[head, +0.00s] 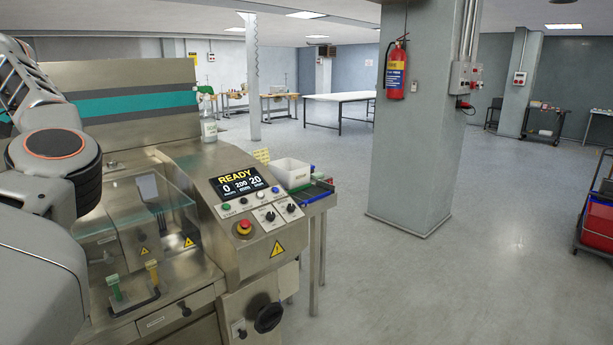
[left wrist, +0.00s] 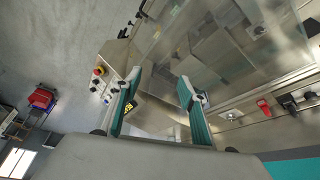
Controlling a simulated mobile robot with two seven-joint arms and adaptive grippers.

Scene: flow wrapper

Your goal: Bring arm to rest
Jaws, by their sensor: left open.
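My left arm (head: 55,150) comes in from the left in the head view, raised beside and over the flow wrapper (head: 130,75). Its gripper is outside the head view. In the left wrist view my left gripper (left wrist: 160,77) shows two teal-lined fingers spread apart with nothing between them. Beyond the fingers are the machine's clear guard (left wrist: 195,40) and its control panel (left wrist: 120,90). The fingers appear apart from the machine, though the exact distance is hard to tell. My right arm and gripper are not in view.
The panel display (head: 240,181) reads READY, 0, 200, 20, above a red stop button (head: 244,227). A pump bottle (head: 208,122) stands on the machine.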

